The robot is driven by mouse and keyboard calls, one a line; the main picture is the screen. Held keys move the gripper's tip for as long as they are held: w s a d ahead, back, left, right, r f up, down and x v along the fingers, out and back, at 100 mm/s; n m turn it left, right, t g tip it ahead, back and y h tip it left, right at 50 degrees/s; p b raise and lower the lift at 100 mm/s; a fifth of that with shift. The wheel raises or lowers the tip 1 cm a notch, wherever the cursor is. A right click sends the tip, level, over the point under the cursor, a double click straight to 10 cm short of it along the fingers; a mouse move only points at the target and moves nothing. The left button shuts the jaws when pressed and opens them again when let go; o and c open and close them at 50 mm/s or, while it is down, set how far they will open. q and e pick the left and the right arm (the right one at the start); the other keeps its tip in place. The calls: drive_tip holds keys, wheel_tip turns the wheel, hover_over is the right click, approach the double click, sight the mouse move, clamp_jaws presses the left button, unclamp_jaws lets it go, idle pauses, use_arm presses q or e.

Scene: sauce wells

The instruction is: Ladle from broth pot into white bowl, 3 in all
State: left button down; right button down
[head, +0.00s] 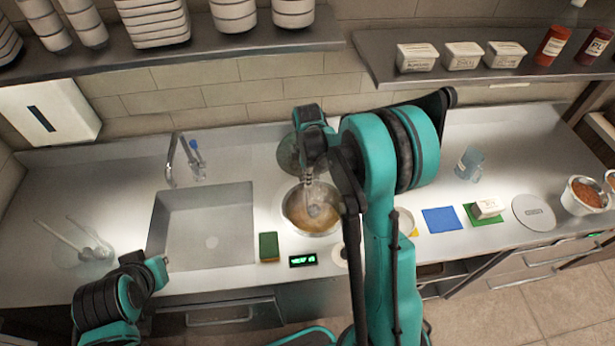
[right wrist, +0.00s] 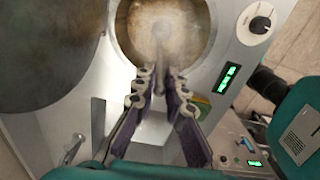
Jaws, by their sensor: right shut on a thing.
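The broth pot (head: 292,217) is round and metal with brown broth, set in the counter right of the sink. It fills the top of the right wrist view (right wrist: 207,42). My right gripper (head: 309,172) is above the pot, shut on the ladle's handle. The ladle (right wrist: 161,38) reaches down into the pot, its head in or just over the broth; I cannot tell which. A pale round rim, perhaps the white bowl (head: 405,219), shows right of the pot, partly hidden by my right arm.
A sink (head: 211,238) with tap (head: 172,160) lies left of the pot. A sponge (head: 269,247) and a green-lit display (head: 303,260) sit in front. Shelves overhang the back.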

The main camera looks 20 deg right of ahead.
drive_tip(key=shift+f+b, duration=4.35)
drive_tip(key=shift+f, duration=0.95)
drive_tip(key=shift+r, duration=0.1)
wheel_tip(320, 180, up, 16)
drive_tip(key=p, duration=0.9)
drive_tip(key=shift+p, duration=0.35)
drive_tip(key=shift+r, duration=0.1)
